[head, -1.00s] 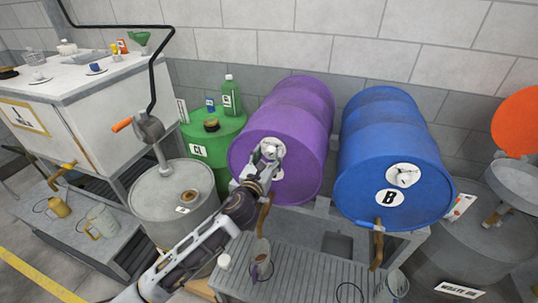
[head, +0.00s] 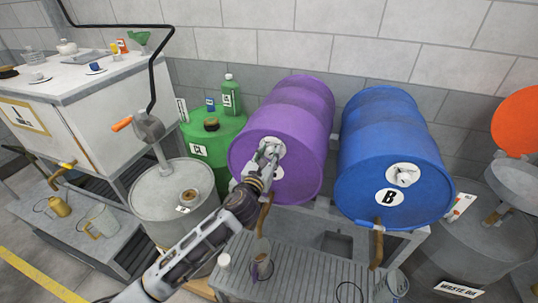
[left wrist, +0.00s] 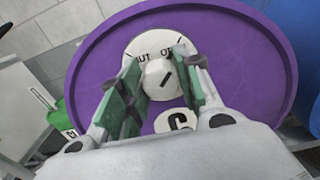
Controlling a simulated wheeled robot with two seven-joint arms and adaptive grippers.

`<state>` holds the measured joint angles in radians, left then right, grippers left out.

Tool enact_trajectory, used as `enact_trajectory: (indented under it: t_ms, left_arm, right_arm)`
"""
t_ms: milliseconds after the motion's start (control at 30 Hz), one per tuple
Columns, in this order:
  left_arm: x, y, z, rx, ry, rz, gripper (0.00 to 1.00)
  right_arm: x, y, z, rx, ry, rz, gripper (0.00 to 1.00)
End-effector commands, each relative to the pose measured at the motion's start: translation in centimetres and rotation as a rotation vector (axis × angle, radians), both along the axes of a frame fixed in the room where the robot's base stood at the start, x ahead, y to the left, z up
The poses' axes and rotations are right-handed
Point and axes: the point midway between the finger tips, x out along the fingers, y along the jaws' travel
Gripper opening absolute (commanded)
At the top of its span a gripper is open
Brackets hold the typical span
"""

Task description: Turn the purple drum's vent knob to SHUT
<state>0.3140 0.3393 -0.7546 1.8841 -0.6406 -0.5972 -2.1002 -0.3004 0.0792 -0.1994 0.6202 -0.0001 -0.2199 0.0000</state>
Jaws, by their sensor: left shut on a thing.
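The purple drum (head: 295,125) lies on its side on a rack, its round end facing me. Its white vent dial and knob (head: 274,146) are partly hidden by my left gripper (head: 267,157). In the left wrist view, the purple drum (left wrist: 245,75) fills the background. My left gripper (left wrist: 158,82) has its green-padded fingers on either side of the white knob (left wrist: 158,78) and is shut on it. The knob's black mark slants toward the upper right. Part of the dial's lettering (left wrist: 155,54) shows above it, "UT" left and "O" right. My right gripper is not in view.
A blue drum (head: 385,160) lies right of the purple one. A grey drum with a crank pump (head: 172,215) and a green drum (head: 212,150) stand left. A brown-handled tap (head: 265,215) hangs below the purple drum, above a mug (head: 262,262) on the slatted bench.

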Motion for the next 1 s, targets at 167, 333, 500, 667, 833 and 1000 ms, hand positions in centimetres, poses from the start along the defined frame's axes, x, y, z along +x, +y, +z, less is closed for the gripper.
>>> enact_trajectory:
  t_ms: [167, 333, 500, 667, 833, 1000]
  left_arm:
    - [0.0, 0.0, 0.0, -0.01, 0.003, 0.0, 0.1]
    - [0.0, 0.0, 0.0, -0.044, 0.015, 0.0, 0.1]
    - [0.0, 0.0, 0.0, -0.111, 0.037, -0.001, 0.1]
    - [0.0, 0.1, 0.0, -0.202, 0.067, 0.0, 0.1]
    - [0.0, 0.1, -0.1, -0.323, 0.107, 0.001, 0.1]
    - [0.0, 0.1, -0.1, -0.455, 0.15, 0.0, 0.1]
  right_arm:
    - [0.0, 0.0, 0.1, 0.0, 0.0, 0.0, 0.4]
    - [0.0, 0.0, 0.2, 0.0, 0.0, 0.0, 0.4]
    - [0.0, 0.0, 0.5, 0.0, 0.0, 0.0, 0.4]
    - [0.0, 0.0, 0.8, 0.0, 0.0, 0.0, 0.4]
    - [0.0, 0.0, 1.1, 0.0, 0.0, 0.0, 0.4]
    - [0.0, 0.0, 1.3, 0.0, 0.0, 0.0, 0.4]
